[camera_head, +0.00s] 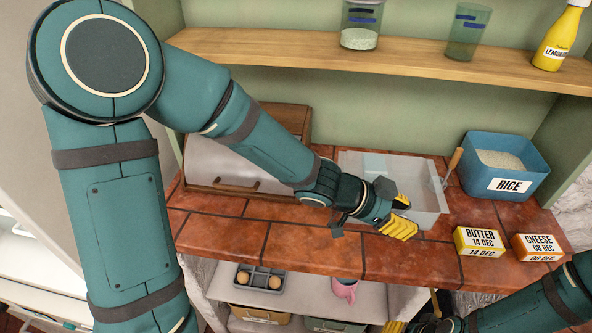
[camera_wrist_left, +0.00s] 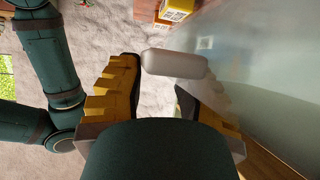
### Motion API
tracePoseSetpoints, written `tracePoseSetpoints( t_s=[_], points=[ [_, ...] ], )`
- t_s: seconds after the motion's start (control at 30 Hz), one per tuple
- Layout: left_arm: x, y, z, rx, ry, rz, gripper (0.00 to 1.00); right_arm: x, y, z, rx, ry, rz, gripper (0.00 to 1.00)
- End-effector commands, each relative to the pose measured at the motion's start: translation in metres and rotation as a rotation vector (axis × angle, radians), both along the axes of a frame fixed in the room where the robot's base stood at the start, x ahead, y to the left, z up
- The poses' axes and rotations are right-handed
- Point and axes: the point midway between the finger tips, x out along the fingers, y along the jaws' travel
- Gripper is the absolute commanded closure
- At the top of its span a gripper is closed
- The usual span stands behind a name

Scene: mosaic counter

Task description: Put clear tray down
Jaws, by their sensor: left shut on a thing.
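The clear tray (camera_head: 428,203) is a pale see-through box over the tiled counter, left of the blue rice bin. My left gripper (camera_head: 398,214), with yellow ridged fingers, is at its front edge and shut on it. In the left wrist view the fingers (camera_wrist_left: 160,75) stand on either side of a rounded translucent part, with the tray's clear wall (camera_wrist_left: 262,60) to the right. I cannot tell whether the tray's bottom touches the counter. My right gripper (camera_head: 415,322) is low at the bottom edge, partly cut off; its jaws are unclear.
The rice bin (camera_head: 515,148) stands right of the tray, with a wooden-handled tool (camera_head: 453,162) between them. The butter box (camera_head: 479,242) and cheese box (camera_head: 536,247) sit at the front right. A bread box (camera_head: 235,165) is behind my left arm.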

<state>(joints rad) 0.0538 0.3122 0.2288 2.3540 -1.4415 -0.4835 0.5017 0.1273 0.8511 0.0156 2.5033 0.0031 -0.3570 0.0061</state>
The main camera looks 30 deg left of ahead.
Motion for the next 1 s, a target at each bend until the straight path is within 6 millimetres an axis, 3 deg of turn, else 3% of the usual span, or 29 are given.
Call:
tracePoseSetpoints(
  t_s=[0.17,0.43,1.0],
  points=[
    [-0.002,0.002,-0.004,0.001,0.002,-0.012,1.00,-0.001,0.000,-0.004,0.000,0.002,0.002,0.53],
    [-0.002,0.001,-0.051,0.000,0.004,-0.012,1.00,-0.005,0.001,-0.034,0.003,0.012,0.011,0.53],
    [-0.002,0.001,-0.102,0.001,0.002,-0.012,1.00,0.001,0.000,-0.065,0.000,-0.004,0.008,0.53]
  ],
)
